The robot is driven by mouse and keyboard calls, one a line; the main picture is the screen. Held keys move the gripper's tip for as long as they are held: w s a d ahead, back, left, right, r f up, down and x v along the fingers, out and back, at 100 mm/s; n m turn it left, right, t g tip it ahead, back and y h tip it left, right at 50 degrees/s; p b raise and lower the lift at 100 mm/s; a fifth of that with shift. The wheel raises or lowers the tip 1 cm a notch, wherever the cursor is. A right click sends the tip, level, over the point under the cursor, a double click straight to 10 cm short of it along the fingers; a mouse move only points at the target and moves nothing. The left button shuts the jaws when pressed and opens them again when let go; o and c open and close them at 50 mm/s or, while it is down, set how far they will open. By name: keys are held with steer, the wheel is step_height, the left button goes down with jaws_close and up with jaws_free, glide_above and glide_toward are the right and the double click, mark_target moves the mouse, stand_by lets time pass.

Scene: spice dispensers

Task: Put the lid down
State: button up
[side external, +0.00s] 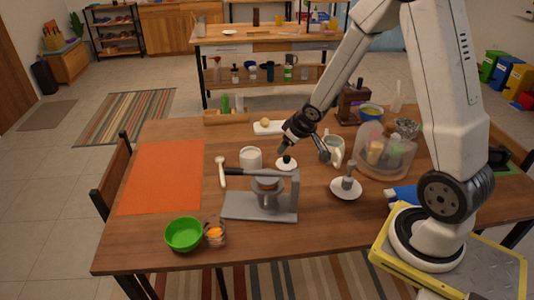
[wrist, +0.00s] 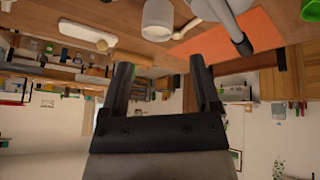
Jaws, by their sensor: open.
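A small white lid (side external: 286,163) with a black knob appears to rest on the table, right of an open-looking white canister (side external: 251,158). My gripper (side external: 303,151) is open, its fingers apart and pointing down. One finger is just above and beside the lid's knob in the side view; I cannot tell whether they touch. In the wrist view, the open jaws (wrist: 160,85) hold nothing between them. The white canister also shows at the top of the wrist view (wrist: 158,20). I cannot clearly make out the lid there.
A grey press (side external: 262,205) with a black handle stands in front of the canister. A mug (side external: 334,150), a white dish (side external: 346,194) and a clear container (side external: 385,155) stand to the right. A green bowl (side external: 183,234) is front left. The orange mat (side external: 163,177) is clear.

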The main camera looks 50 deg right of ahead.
steer(key=s+a+r+g+y, duration=0.1)
steer(key=s+a+r+g, duration=0.2)
steer(key=s+a, duration=0.8)
steer(key=a+r, duration=0.1)
steer(key=a, duration=0.1)
steer(key=shift+s+a+r+y, duration=0.15)
steer(key=shift+s+a+y, duration=0.15)
